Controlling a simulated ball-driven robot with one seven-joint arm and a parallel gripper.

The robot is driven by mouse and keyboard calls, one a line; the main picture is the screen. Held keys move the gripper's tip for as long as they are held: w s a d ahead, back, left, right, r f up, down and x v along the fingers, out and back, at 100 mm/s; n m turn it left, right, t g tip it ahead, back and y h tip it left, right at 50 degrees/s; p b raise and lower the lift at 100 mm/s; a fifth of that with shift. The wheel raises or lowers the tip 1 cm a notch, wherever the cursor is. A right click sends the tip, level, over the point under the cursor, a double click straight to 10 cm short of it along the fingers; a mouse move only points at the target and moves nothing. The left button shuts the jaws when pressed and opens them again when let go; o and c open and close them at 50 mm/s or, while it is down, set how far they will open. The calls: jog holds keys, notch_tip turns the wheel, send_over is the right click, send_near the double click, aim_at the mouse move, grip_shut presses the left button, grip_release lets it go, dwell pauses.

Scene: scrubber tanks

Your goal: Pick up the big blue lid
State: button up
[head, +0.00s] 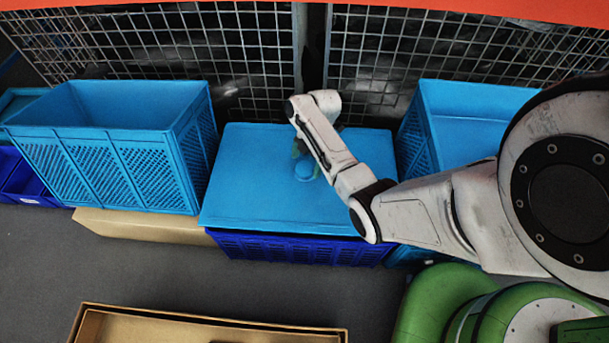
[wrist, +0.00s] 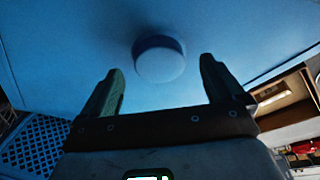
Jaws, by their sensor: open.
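The big blue lid (head: 255,185) is a flat light blue panel lying on a dark blue crate (head: 290,246). A round blue knob (head: 303,172) stands up from its middle. My gripper (head: 307,158) is over the lid, close to the knob, partly hidden by my arm. In the wrist view the lid (wrist: 225,40) fills most of the upper picture. There the knob (wrist: 159,64) shows between and just beyond the two open fingers of my gripper (wrist: 160,72). I see no clear contact with the knob.
An open light blue crate (head: 110,150) stands left of the lid on a cardboard box (head: 140,226). Another blue crate (head: 475,105) is close on the right. A wire mesh fence (head: 170,55) runs behind. An open cardboard box (head: 200,330) lies in front; grey floor is free between.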

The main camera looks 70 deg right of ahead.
jog(key=shift+x, duration=1.2)
jog(key=shift+c, duration=0.3)
